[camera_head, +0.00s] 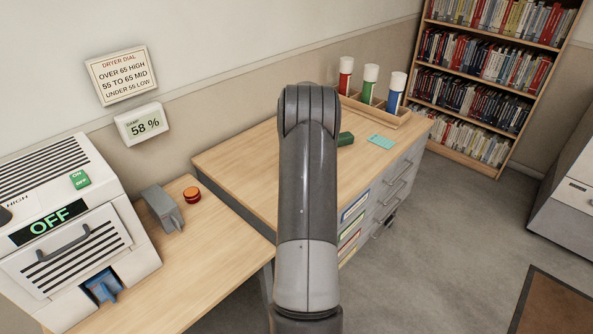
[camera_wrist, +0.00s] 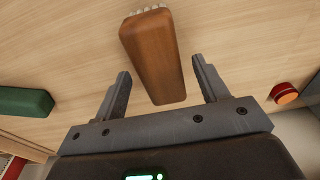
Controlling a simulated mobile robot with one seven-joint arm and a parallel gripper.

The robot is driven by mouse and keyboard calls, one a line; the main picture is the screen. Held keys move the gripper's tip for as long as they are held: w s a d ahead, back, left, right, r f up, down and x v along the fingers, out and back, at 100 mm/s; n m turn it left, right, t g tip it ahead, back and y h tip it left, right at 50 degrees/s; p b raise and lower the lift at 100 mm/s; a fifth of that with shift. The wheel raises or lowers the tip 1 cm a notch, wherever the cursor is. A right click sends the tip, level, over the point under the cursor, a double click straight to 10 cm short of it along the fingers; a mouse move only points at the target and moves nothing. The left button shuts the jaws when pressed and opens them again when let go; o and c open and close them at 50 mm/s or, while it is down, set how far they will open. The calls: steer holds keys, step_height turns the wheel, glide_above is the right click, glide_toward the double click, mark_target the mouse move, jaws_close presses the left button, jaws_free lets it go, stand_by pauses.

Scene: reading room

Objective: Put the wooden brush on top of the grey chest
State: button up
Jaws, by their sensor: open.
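The wooden brush (camera_wrist: 152,55) lies on the light wooden tabletop in the wrist view, brown with pale bristles showing at its far end. My gripper (camera_wrist: 160,67) is open, with one finger on each side of the brush's near part and gaps between. I cannot tell how high the fingers are above the table. In the head view my arm hides the brush and the gripper. A grey chest (camera_head: 565,205) stands on the floor at the right edge of the head view, partly cut off.
On the drawer desk (camera_head: 225,160) are a green block (camera_head: 346,139), a cyan card (camera_head: 381,141) and a rack (camera_head: 385,116) of three tubes. A dryer (camera_head: 75,225), grey device (camera_head: 162,208) and red button (camera_head: 192,195) stand left. The floor (camera_head: 450,220) between desk and chest is clear.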

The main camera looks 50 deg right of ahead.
steer(key=r, duration=0.5)
steer(key=s+r, duration=0.1)
steer(key=r, duration=0.2)
steer(key=shift+r, duration=0.25)
steer(key=s+a+r+t, duration=0.1)
steer(key=a+r, duration=0.5)
steer(key=a, duration=0.4)
steer(key=s+a+r+h, duration=0.1)
steer(key=a+r, duration=0.4)
steer(key=a, duration=0.4)
steer(key=a+r+t, duration=0.1)
steer(key=a+r, duration=0.5)
steer(key=a, duration=0.4)
steer(key=s+a+r, duration=0.3)
steer(key=s+a, duration=0.6)
steer(key=a, duration=0.3)
steer(key=s+a+f+t+y, duration=0.1)
steer(key=s+a+f, duration=0.3)
steer(key=s+a, duration=0.5)
steer(key=s+t, duration=0.1)
steer(key=s, duration=0.2)
steer(key=shift+s, duration=0.3)
